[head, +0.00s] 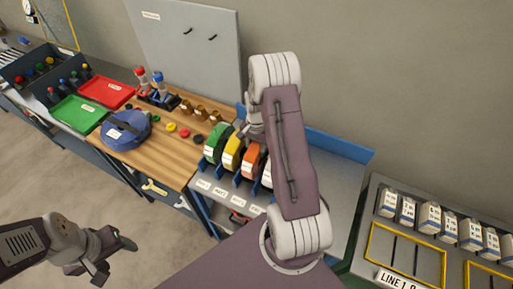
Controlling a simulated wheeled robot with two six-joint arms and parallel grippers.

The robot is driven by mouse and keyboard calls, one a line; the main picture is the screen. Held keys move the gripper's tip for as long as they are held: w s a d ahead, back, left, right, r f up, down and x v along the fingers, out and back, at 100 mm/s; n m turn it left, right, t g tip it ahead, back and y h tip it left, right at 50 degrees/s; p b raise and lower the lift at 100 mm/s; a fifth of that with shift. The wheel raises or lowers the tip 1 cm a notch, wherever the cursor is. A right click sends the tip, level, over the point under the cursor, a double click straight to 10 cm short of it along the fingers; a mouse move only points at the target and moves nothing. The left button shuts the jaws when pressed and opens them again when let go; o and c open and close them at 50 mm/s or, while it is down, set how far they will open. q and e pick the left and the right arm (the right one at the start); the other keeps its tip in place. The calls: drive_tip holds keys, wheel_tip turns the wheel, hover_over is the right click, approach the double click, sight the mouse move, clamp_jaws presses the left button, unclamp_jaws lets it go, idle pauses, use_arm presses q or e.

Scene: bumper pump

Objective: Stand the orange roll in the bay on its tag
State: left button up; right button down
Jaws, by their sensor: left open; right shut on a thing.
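The orange roll (251,158) stands upright in the rack of bays, right of the yellow roll (233,152) and the green roll (216,145). Whether the roll rests fully on the bay floor cannot be told. My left gripper (117,262) is open and empty over the floor at lower left.
A pale roll (267,176) beside the orange one is mostly hidden by my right arm. A blue round case (126,130) lies on the wooden bench (165,158). Green (78,115) and red (106,91) trays sit further left. Boxed goods (430,217) stand at right.

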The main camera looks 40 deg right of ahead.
drive_tip(key=shift+w+d+f, duration=0.15)
drive_tip(key=shift+w, duration=0.05)
drive_tip(key=shift+f, duration=0.1)
drive_tip(key=c, duration=0.8)
unclamp_jaws()
drive_tip(key=shift+s, duration=0.15)
drive_tip(key=shift+c, duration=0.2)
